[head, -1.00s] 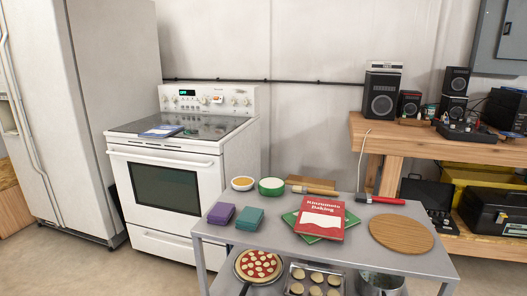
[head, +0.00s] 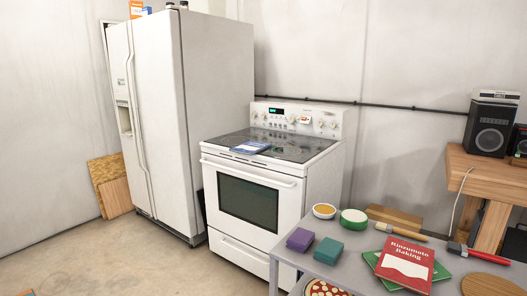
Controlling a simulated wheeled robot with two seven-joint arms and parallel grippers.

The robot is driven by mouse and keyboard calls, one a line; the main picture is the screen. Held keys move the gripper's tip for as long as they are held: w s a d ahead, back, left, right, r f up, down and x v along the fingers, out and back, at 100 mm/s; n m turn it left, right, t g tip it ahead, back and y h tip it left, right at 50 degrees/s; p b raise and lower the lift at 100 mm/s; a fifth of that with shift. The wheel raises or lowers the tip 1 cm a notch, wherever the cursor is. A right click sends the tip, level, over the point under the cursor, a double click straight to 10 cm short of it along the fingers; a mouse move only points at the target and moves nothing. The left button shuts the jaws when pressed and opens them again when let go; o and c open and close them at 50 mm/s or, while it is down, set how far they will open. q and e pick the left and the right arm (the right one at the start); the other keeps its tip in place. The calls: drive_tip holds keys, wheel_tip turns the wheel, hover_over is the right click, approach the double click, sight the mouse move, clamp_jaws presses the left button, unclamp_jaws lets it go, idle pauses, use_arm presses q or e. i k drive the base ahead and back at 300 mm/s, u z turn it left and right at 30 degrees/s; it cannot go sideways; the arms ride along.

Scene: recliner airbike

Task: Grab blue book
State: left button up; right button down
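A blue book (head: 250,147) lies flat on the black glass top of the white stove (head: 250,195), near the left front edge. Part of its cover looks white. A small dark item beside it is too small to make out. Neither of my grippers shows in the head view.
A grey metal table (head: 345,273) at the lower right holds a red baking book (head: 405,262), purple and teal blocks, and bowls. A white fridge (head: 180,110) stands left of the stove. Open floor (head: 120,262) lies in front of the fridge. A wooden bench (head: 485,170) is at the right.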

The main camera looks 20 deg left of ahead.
sight(251, 147)
drive_tip(key=z, duration=0.2)
drive_tip(key=k, duration=0.35)
drive_tip(key=u, duration=1.8)
drive_tip(key=i, duration=3.25)
drive_tip(key=z, duration=1.2)
